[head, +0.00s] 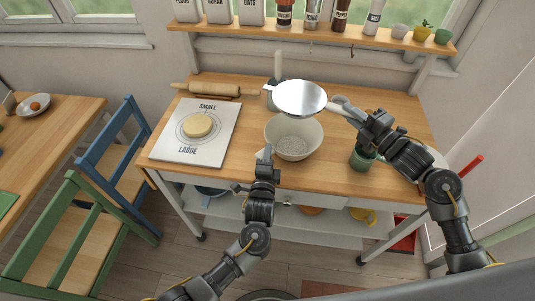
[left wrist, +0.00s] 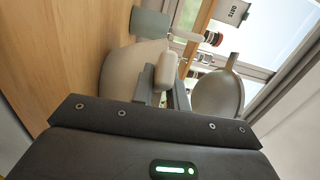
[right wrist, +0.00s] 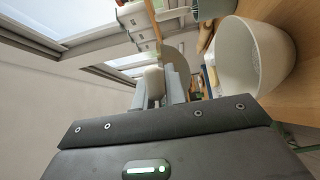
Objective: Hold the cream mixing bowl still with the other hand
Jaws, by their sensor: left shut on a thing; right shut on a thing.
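The cream mixing bowl (head: 270,136) stands upright on the wooden worktop, with pale speckled contents in its bottom. My left gripper (head: 265,154) is shut on the bowl at its near left side; the bowl's cream wall (left wrist: 122,75) fills the middle of the left wrist view. My right gripper (head: 352,109) is shut on the pale handle of a round, silvery sieve-like tool (head: 300,97). The tool is held above the bowl's far side, apart from it. In the right wrist view the handle (right wrist: 153,80) is between the fingers and the bowl (right wrist: 250,60) is at right.
A white board (head: 168,145) marked SMALL and LARGE, with a round dough piece (head: 198,125), lies left of the bowl. A rolling pin (head: 207,89) lies behind it. A green cup (head: 361,158) stands under my right arm. A shelf (head: 320,37) with jars runs along the back.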

